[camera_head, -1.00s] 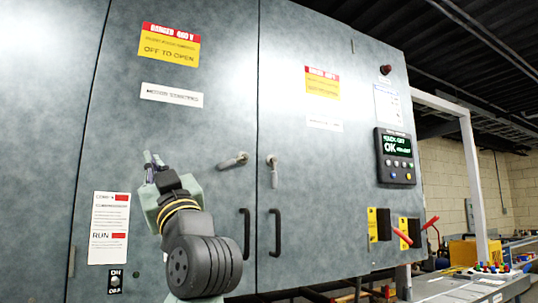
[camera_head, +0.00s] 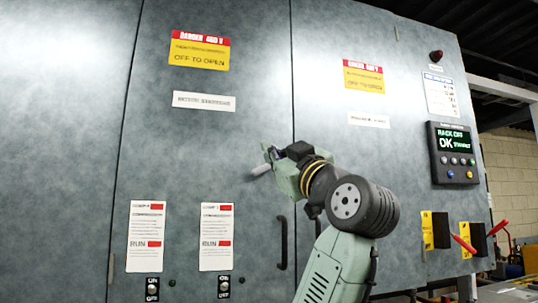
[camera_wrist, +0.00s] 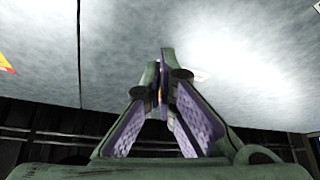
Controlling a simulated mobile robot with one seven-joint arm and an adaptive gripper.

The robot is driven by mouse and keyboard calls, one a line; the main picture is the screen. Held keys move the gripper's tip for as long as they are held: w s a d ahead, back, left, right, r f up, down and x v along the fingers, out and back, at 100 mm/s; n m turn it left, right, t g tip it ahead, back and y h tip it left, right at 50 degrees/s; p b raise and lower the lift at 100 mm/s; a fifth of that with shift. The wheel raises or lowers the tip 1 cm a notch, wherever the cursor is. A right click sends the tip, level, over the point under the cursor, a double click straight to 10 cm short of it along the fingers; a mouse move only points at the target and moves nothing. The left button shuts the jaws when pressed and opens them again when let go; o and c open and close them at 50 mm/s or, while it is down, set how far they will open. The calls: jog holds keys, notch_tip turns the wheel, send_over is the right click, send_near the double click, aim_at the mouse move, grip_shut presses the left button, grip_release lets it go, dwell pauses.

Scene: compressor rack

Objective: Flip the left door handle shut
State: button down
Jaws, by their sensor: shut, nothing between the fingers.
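The left door's lever handle (camera_head: 261,169) is grey and sticks out to the left, roughly level and tilted slightly down toward its tip. My gripper (camera_head: 269,152) is shut and empty, at the handle's height, and covers its pivot end. I cannot tell whether the fingers touch the handle. The left door (camera_head: 220,135) is a grey panel, flush with its neighbour along the seam. In the wrist view my shut fingers (camera_wrist: 162,65) point at the grey panel, and the handle is not clearly visible. The right door's lever handle is hidden behind my gripper and arm.
A black pull handle (camera_head: 282,242) stands below my gripper on the left door. A control box with a lit screen (camera_head: 453,153) and red levers (camera_head: 464,243) are to the right. Switches (camera_head: 224,286) sit low on the left door.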

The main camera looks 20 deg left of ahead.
aim_at(268, 166)
jog(key=w+a+p, duration=0.1)
jog(key=w, duration=0.1)
jog(key=w+a+r+p, duration=0.1)
jog(key=w+a+p, duration=0.3)
jog(key=shift+w+a+r, duration=0.1)
jog(key=shift+w+r, duration=0.1)
jog(key=shift+w, duration=0.15)
jog(key=shift+f, duration=0.4)
jog(key=shift+w, duration=0.1)
